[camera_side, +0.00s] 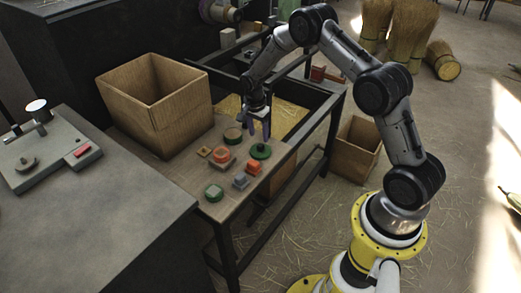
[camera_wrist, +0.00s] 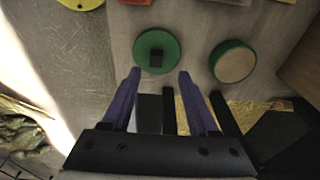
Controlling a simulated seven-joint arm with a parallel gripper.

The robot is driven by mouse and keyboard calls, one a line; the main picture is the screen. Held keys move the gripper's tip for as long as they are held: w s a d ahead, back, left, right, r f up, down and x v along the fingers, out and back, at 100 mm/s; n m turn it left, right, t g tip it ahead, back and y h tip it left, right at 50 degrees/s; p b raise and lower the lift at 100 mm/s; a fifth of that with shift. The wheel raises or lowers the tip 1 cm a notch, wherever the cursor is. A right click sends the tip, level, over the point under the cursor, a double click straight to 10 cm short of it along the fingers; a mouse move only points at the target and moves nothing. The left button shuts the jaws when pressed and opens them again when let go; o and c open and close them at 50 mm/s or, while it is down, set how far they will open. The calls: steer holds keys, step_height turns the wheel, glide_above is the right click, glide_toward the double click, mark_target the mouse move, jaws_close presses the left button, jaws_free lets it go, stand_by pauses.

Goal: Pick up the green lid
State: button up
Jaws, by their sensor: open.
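The green lid (camera_wrist: 143,41) is a flat round disc with a dark block-shaped knob at its middle. In the side view the green lid (camera_side: 261,152) lies on the wooden table near its right edge. My gripper (camera_side: 260,136) points down just above it. In the wrist view my gripper (camera_wrist: 160,73) has its two purple fingers spread apart with nothing between them. The lid and knob lie just beyond the fingertips, roughly centred between them. I see no contact with the lid.
A round green-rimmed piece with a pale top (camera_wrist: 232,62) sits beside the lid. A large wooden bin (camera_side: 180,115) stands behind left.

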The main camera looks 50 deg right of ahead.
mark_target(260, 145)
steer(key=f, duration=0.4)
steer(key=shift+s+f, duration=0.1)
steer(key=shift+s, duration=0.3)
steer(key=shift+f, duration=0.55)
jaws_close()
